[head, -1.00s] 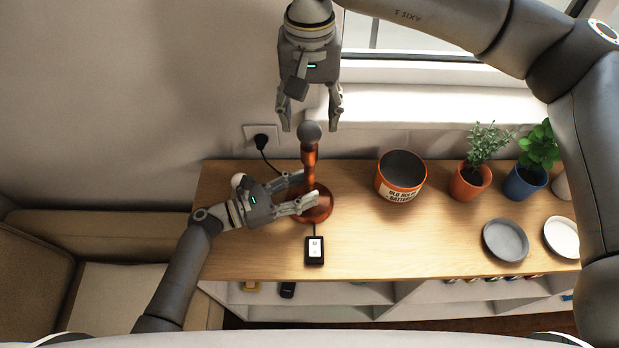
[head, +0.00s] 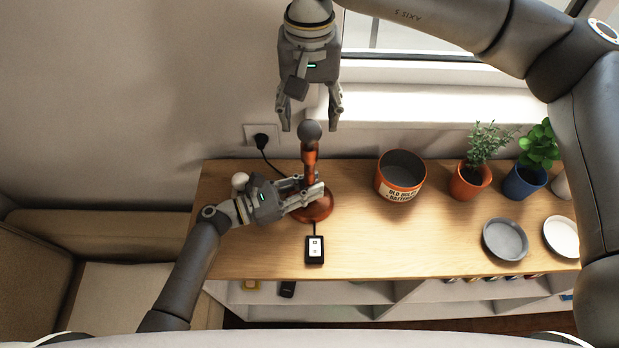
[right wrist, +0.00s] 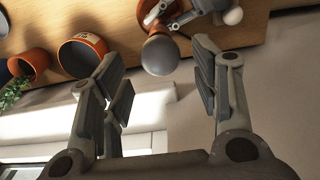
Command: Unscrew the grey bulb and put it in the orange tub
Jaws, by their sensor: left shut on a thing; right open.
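The grey bulb (head: 310,131) sits on top of the copper-coloured lamp (head: 317,206), which stands upright on the wooden counter. My left gripper (head: 306,190) is shut on the lamp's stem, low above its round base. My right gripper (head: 309,118) is open, pointing down, with a finger on either side of the bulb's top and no contact visible. In the right wrist view the bulb (right wrist: 160,54) shows beyond the open fingers. The orange tub (head: 399,187), labelled for old bulbs and batteries, stands to the right of the lamp; I see nothing inside it.
A white bulb (head: 239,181) is partly behind my left gripper. A black switch box (head: 314,250) lies in front of the lamp, its cord running to the base. Potted plants (head: 471,180), a grey plate (head: 505,239) and a white plate (head: 562,236) are at right.

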